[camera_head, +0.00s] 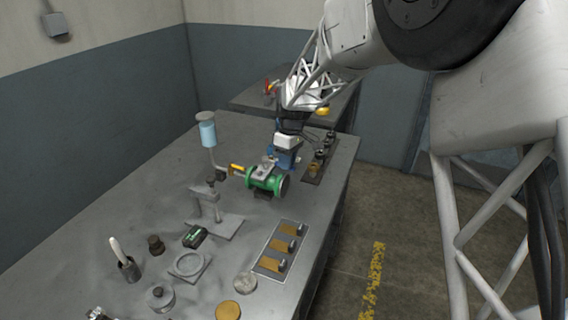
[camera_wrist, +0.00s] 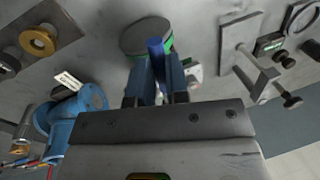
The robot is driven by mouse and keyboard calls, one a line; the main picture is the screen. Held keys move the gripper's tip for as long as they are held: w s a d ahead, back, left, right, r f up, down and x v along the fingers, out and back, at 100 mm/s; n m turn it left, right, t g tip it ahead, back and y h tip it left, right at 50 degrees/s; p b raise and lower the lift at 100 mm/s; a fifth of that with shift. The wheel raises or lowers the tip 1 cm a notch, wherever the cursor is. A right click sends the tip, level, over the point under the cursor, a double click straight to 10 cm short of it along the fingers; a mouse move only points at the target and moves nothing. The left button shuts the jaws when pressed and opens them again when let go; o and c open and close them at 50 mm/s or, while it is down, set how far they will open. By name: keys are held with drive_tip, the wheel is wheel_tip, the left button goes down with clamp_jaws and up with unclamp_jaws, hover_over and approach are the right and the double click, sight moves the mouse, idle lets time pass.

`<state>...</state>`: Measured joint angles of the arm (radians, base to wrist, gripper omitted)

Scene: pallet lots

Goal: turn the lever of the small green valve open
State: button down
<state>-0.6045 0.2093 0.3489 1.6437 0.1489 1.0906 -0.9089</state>
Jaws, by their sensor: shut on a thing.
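The small green valve (camera_head: 266,180) sits on the grey bench in the head view, with green flanges and a grey top. In the wrist view its round grey end and green rim (camera_wrist: 147,37) show just beyond my fingertips. My gripper (camera_wrist: 158,68) is shut on a bright blue lever handle (camera_wrist: 155,46) at the valve. Most of the handle is hidden between the fingers. In the head view the fingertips are small, and the lever's angle cannot be told. A yellow piece (camera_head: 237,169) shows at the valve's left.
A blue machine (camera_wrist: 75,112) stands close beside my gripper. A grey stand (camera_head: 207,205) and a light blue cylinder (camera_head: 208,133) are left of the valve. A plate with several brass-coloured pieces (camera_head: 281,249) lies nearer. The bench's right edge is close.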

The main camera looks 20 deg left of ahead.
drive_tip(key=shift+w+n, duration=0.3)
drive_tip(key=shift+n, duration=0.1)
drive_tip(key=c, duration=1.1)
unclamp_jaws()
drive_tip(key=shift+r, duration=0.1)
wheel_tip(320, 180, up, 8)
drive_tip(key=w, duration=0.1)
drive_tip(key=shift+w+f, duration=0.25)
drive_tip(key=shift+d, duration=0.1)
